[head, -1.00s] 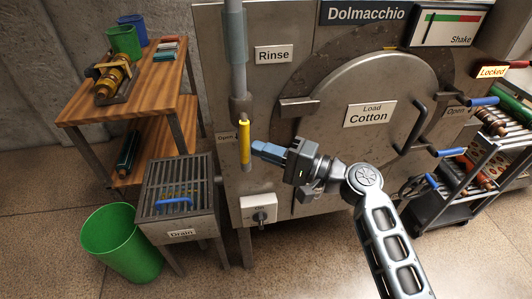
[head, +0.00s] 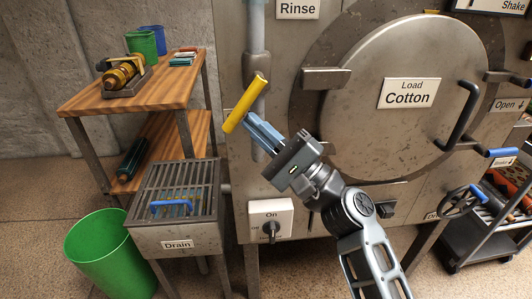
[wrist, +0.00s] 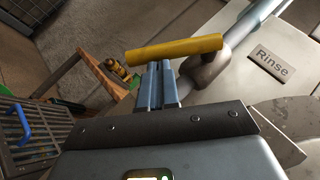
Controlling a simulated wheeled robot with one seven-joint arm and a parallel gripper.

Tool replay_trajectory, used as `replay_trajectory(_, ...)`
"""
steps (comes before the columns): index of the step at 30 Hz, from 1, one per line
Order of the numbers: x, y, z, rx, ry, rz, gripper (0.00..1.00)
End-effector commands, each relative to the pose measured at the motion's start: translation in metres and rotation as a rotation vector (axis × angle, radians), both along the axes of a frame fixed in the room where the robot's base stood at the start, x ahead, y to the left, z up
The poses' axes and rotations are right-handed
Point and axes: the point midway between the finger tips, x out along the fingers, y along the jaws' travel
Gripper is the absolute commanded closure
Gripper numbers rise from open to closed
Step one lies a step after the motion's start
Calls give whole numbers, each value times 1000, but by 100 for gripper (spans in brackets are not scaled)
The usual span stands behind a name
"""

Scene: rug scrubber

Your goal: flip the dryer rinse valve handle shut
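The yellow valve handle (head: 244,104) sits on the rinse pipe under the Rinse sign (head: 297,8). It slants, its upper end at the valve body and its free end down to the left. In the wrist view the handle (wrist: 172,50) lies across, just beyond my fingertips. My gripper (head: 250,121) has its blue fingers against or very near the handle's lower side; the exact contact is hard to tell. The fingers (wrist: 160,66) are together, with nothing visible between them.
The dryer drum door (head: 400,130) is to the right. The drain grate (head: 172,185), wooden shelf (head: 135,85) and green bin (head: 108,255) stand left. A cart (head: 490,220) is at the right.

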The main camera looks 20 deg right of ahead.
Motion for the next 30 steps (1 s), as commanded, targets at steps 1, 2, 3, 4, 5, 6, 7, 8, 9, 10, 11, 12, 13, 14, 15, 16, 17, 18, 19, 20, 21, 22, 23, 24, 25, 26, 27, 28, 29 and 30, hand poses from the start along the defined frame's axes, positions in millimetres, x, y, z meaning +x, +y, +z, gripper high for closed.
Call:
replay_trajectory(1,1,2,-10,26,-12,0,100)
replay_trajectory(2,1,4,-10,42,-18,1,100)
replay_trajectory(3,1,6,-10,66,-25,1,100)
replay_trajectory(4,2,7,-9,83,-30,2,100)
replay_trajectory(5,2,8,-9,99,-36,1,100)
replay_trajectory(6,3,10,-9,121,-44,0,100)
replay_trajectory(7,3,11,-9,138,-49,2,100)
replay_trajectory(8,4,13,-8,156,-55,2,100)
replay_trajectory(9,4,15,-8,177,-62,3,100)
replay_trajectory(10,5,16,-7,195,-67,2,100)
replay_trajectory(11,5,17,-7,211,-72,3,100)
replay_trajectory(12,5,18,-6,234,-79,2,100)
replay_trajectory(13,6,19,-5,249,-85,1,100)
replay_trajectory(14,6,21,-4,264,-89,3,100)
replay_trajectory(15,7,22,-3,283,-94,2,100)
replay_trajectory(16,7,23,-2,296,-98,2,100)
replay_trajectory(17,7,24,0,309,-102,3,100)
replay_trajectory(18,8,25,1,323,-106,2,100)
replay_trajectory(19,8,26,2,334,-110,3,100)
replay_trajectory(20,8,26,2,345,-112,2,100)
replay_trajectory(21,9,27,3,358,-116,2,100)
replay_trajectory(22,9,28,3,367,-119,2,100)
replay_trajectory(23,9,28,4,378,-122,3,100)
replay_trajectory(24,9,30,5,390,-126,2,100)
replay_trajectory(25,10,30,6,400,-129,3,100)
replay_trajectory(26,10,31,6,408,-132,3,100)
replay_trajectory(27,10,32,6,420,-136,3,100)
replay_trajectory(28,10,31,7,420,-137,0,100)
replay_trajectory(29,10,31,7,418,-138,-3,100)
replay_trajectory(30,11,32,8,418,-138,-3,100)
